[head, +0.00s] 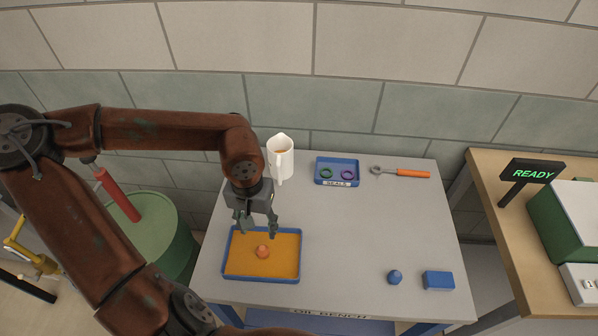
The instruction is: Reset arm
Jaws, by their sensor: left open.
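My left arm, rusty brown, comes in from the left and bends down over the bench. My left gripper (257,229) is open and empty, pointing down above the back part of a blue-rimmed tray (226,262) with an orange floor. A small orange knob-like piece (262,252) is in the middle of the tray, just below and in front of the fingers. My right gripper does not show.
The grey bench (360,235) holds a white jug (281,158), a blue seals tray (337,184) with two rings, an orange-handled tool (405,173), a blue knob (394,277) and a blue block (438,280). A READY sign (532,171) stands on the right table. The bench middle is clear.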

